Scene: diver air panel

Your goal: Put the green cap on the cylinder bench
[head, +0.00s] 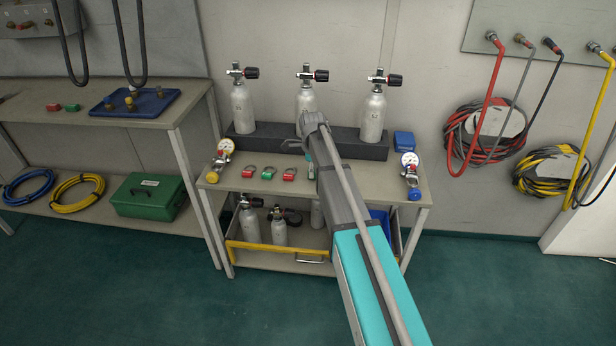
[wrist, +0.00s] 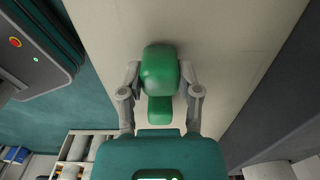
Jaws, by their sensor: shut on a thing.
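In the wrist view a green cap (wrist: 159,72) sits between the two fingertips of my gripper (wrist: 160,82), which is shut on it. A narrower green part shows just below it. The cap is over the pale top of the cylinder bench (wrist: 225,45); I cannot tell whether it touches. In the head view the cylinder bench (head: 236,174) is in the middle, and my arm covers part of it. My gripper (head: 310,162) is mostly hidden behind the arm there, over the bench top. The held cap is not clear in that view.
Three cylinders stand in a dark rack (head: 270,148) along the bench's back. Small red and green caps (head: 268,173) lie left of my arm. Gauges stand at the left (head: 224,150) and right (head: 410,165) ends. Another green cap (head: 72,107) lies on the left table.

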